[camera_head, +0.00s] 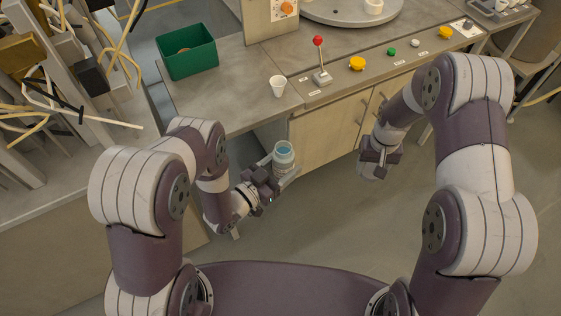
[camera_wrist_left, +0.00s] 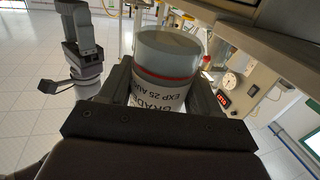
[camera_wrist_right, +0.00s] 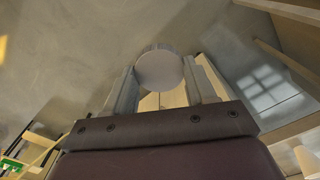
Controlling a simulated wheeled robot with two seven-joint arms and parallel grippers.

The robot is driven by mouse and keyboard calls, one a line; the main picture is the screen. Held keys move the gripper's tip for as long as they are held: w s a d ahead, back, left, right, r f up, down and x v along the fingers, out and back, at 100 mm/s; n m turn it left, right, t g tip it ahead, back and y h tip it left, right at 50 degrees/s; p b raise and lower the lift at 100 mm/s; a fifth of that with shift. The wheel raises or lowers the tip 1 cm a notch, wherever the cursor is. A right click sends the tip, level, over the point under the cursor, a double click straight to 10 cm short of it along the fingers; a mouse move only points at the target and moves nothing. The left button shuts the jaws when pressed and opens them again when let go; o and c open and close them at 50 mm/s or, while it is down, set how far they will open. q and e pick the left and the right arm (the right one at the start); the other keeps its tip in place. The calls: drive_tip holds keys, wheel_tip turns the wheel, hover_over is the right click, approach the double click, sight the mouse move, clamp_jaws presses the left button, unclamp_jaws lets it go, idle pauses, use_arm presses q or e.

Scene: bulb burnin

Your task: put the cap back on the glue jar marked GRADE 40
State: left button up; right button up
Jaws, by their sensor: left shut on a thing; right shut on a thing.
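The glue jar (camera_head: 284,158) is clear with a white label and pale blue contents, and its top is open. My left gripper (camera_head: 280,178) is shut around it and holds it roughly upright in front of the bench. In the left wrist view the jar (camera_wrist_left: 165,85) shows a red line and label text reading "GRADE" and "EXP 25"; the grade number is hidden. My right gripper (camera_head: 379,156) is to the right, well apart from the jar. In the right wrist view it is shut on a round grey-white cap (camera_wrist_right: 160,70), held between the fingertips.
The grey bench (camera_head: 235,95) stands beyond the jar, with a green bin (camera_head: 187,58), a white cup (camera_head: 278,86), a red-knobbed lever (camera_head: 320,62) and several buttons. Cabinet doors (camera_head: 325,135) are below. Floor is clear between the grippers. A cable rack (camera_head: 60,90) is at left.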

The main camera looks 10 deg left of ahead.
drive_tip(key=w+a+r+m, duration=0.2)
drive_tip(key=a+r+m, duration=0.6)
drive_tip(key=a+m, duration=0.35)
wheel_tip(320, 180, up, 9)
drive_tip(key=m, duration=1.2)
hover_over(284, 148)
drive_tip(key=shift+d, duration=0.1)
drive_tip(key=shift+f, duration=0.15)
drive_tip(key=shift+f, duration=1.9)
drive_tip(key=shift+f, duration=0.9)
drive_tip(key=shift+f, duration=0.55)
